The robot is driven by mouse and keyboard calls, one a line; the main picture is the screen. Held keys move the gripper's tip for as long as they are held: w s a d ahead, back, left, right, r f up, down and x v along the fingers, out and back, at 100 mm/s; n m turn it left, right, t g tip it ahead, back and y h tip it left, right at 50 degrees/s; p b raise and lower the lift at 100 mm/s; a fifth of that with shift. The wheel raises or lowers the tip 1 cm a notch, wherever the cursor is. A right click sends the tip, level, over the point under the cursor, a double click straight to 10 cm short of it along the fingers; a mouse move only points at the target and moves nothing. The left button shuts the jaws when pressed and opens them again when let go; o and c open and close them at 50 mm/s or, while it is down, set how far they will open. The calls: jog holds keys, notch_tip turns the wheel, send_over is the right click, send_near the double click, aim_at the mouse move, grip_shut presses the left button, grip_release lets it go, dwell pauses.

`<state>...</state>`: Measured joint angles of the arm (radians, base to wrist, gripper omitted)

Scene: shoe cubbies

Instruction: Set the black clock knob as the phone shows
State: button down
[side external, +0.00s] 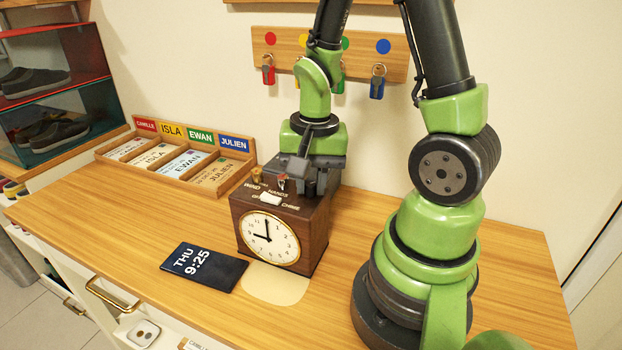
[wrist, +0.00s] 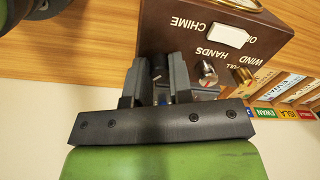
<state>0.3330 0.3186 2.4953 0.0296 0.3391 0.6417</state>
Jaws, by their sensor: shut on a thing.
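The brown wooden clock (side external: 317,235) stands upright on the table. Its white dial (side external: 268,238) reads about 9:00. My gripper (side external: 307,180) is at the back right of the clock's top. In the wrist view the black knob (wrist: 157,68) is between the fingers, which are shut on it and hide part of it. A silver knob (wrist: 207,72) by the HANDS label and a brass WIND knob (wrist: 242,75) are beside the gripper, outside the fingers.
A white switch (side external: 271,198) is on the clock's top, by the CHIME label. A wooden name tray (side external: 178,165) with cards stands behind at left. Keys (side external: 377,85) hang on a wall rack above. The table's front left is clear.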

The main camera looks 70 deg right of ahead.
aim_at(313, 184)
jog(key=c, duration=1)
grip_release()
jog(key=r, duration=1)
jog(key=shift+s+d, duration=0.15)
jog(key=shift+s, duration=0.05)
jog(key=s+a+r+n+t, duration=0.1)
jog(key=a+r+n+t, duration=0.1)
jog(key=a+n, duration=0.1)
jog(key=s+a+r+n+t+y, duration=0.1)
jog(key=a+r+n+t, duration=0.1)
jog(key=a+r+n, duration=0.1)
jog(key=s+a+r+n+t, duration=0.2)
jog(key=a+n, duration=0.1)
jog(key=shift+s+r+t+y, duration=0.1)
jog(key=shift+r+t+y, duration=0.1)
jog(key=shift+t+y, duration=0.15)
